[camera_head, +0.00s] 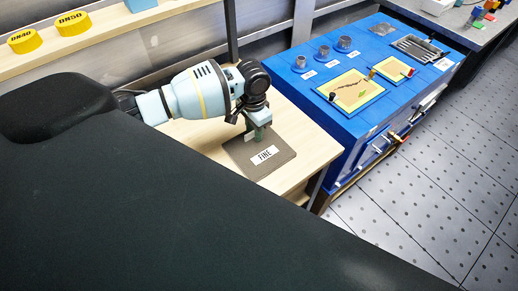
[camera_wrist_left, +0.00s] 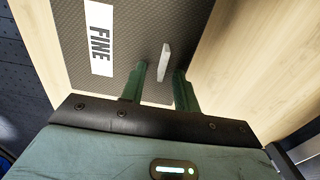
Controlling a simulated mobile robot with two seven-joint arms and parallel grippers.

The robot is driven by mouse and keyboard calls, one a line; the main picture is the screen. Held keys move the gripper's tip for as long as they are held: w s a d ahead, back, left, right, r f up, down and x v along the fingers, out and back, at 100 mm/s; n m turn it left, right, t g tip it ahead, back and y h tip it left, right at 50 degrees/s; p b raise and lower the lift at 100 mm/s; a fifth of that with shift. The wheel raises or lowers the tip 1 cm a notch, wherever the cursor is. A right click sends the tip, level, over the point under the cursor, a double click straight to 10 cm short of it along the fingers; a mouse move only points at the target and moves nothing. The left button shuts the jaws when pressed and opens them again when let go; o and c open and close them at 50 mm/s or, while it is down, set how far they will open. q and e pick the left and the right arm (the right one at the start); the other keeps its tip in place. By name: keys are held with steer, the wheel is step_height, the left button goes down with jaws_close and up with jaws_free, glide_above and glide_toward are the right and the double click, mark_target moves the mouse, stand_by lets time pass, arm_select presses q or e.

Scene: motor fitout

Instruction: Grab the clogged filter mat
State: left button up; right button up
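A flat grey-brown mat (camera_head: 277,146) labelled "FINE" lies on the pale wooden table. It fills much of the left wrist view (camera_wrist_left: 128,35), with a thin light upright tab (camera_wrist_left: 165,62) near its edge. My left gripper (camera_head: 259,133) points down at the mat's far edge. Its two green fingers (camera_wrist_left: 160,78) stand apart on either side of the tab, with gaps visible. Whether the fingertips touch the mat is unclear. I cannot tell whether this mat is clogged. My right gripper is out of view.
A blue cabinet (camera_head: 347,132) stands right of the table. It carries a yellow-framed brown panel (camera_head: 352,95) with a dark streak, a smaller yellow-framed panel (camera_head: 393,70) and grey fittings (camera_head: 323,54). Yellow discs marked DN40 (camera_head: 24,41) and DN50 (camera_head: 73,23) sit on a shelf.

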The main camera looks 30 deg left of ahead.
arm_select(q)
steer(key=shift+f, duration=0.25)
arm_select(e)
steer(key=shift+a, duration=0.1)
arm_select(q)
jaws_close()
steer(key=shift+r, duration=0.1)
